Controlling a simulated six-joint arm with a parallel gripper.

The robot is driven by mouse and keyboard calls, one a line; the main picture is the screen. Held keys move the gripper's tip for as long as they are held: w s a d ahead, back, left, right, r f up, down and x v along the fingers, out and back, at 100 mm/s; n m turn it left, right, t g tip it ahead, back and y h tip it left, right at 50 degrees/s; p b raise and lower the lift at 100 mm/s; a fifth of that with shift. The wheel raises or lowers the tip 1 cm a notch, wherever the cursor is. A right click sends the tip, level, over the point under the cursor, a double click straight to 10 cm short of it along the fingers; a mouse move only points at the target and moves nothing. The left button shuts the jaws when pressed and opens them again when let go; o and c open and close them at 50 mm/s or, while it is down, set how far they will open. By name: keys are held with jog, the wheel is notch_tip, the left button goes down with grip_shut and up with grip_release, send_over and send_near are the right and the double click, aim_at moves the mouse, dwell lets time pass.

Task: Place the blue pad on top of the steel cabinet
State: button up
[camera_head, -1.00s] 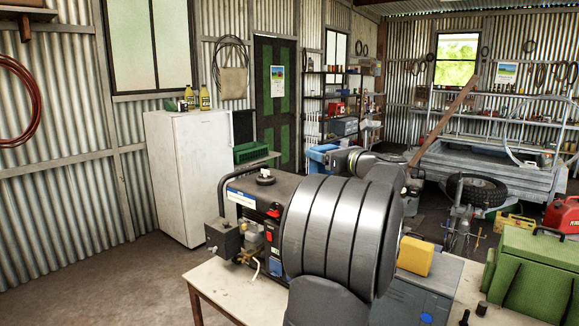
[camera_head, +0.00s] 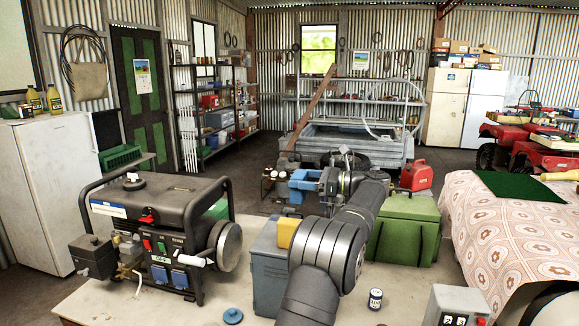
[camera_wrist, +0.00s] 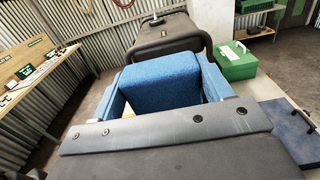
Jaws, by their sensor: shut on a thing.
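The blue pad (camera_wrist: 165,85) is held between the two blue fingers of my gripper (camera_wrist: 172,92) in the wrist view. In the head view my gripper (camera_head: 303,184) shows behind and above the grey-blue steel cabinet (camera_head: 268,272), apart from it; pad and fingers are hard to tell apart there. The cabinet stands upright on the bench, its right side partly hidden by my arm. A yellow block (camera_head: 287,232) rests on its top. The pad's lower part is hidden by my gripper's body in the wrist view.
A generator (camera_head: 160,235) stands left of the cabinet on the bench (camera_head: 200,310). A green case (camera_head: 405,228) is behind right of my arm. A small tin (camera_head: 375,299) and a grey switch box (camera_head: 455,305) are at the front right. A blue lid (camera_head: 233,316) lies in front.

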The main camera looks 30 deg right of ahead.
jog(key=shift+f, duration=4.6)
jog(key=shift+f, duration=0.6)
jog(key=o, duration=1.1)
jog(key=shift+d, duration=0.1)
jog(key=v, duration=1.7)
jog(key=shift+s, duration=0.2)
jog(key=shift+w+r, duration=0.1)
jog(key=x, duration=1.7)
jog(key=shift+w, duration=0.15)
